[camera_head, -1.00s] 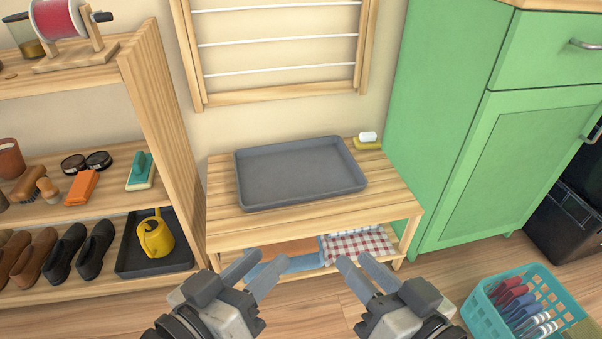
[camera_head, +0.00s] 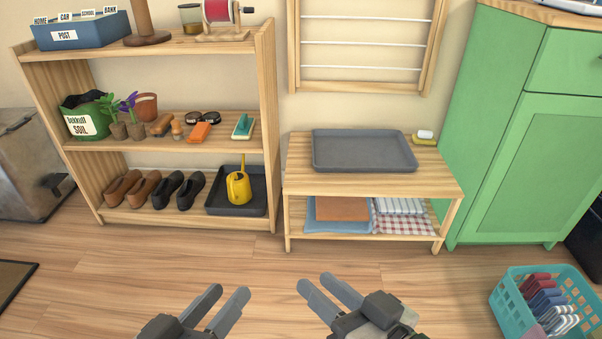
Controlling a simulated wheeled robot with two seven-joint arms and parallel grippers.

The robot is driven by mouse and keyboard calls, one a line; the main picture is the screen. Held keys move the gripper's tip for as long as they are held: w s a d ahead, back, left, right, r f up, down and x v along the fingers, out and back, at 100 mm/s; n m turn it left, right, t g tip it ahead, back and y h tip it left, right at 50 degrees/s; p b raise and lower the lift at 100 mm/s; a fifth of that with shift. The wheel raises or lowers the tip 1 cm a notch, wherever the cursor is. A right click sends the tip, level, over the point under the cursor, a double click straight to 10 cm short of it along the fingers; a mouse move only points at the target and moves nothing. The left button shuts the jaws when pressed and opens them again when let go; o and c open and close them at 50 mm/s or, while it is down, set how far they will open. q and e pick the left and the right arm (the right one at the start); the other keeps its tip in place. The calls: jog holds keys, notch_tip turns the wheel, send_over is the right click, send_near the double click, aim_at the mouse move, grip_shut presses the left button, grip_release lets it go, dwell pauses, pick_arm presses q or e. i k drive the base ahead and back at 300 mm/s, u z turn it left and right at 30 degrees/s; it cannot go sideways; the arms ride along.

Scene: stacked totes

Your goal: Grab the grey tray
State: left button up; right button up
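A grey tray (camera_head: 363,150) lies flat on top of a low wooden bench (camera_head: 300,184) against the wall. It looks empty. A second dark grey tray (camera_head: 219,205) sits on the bottom shelf of the rack to the left, with a yellow watering can (camera_head: 238,186) standing in it. My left gripper (camera_head: 228,302) is at the bottom of the view, fingers parted, with nothing between them. My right gripper (camera_head: 325,288) is beside it to the right, also open and empty. Both are over the floor in front of the bench, apart from either tray.
A soap dish (camera_head: 425,138) sits right of the tray on the bench. Folded cloths (camera_head: 400,207) lie on its lower shelf. A wooden rack (camera_head: 268,100) with shoes stands left, a green cabinet (camera_head: 520,170) right. A teal basket (camera_head: 510,315) is on the floor. Floor before the bench is clear.

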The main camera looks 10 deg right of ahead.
aim_at(334, 149)
jog(key=z, duration=1.2)
jog(key=i, duration=1)
jog(key=u, duration=0.8)
jog(key=i, duration=1)
jog(key=u, duration=0.2)
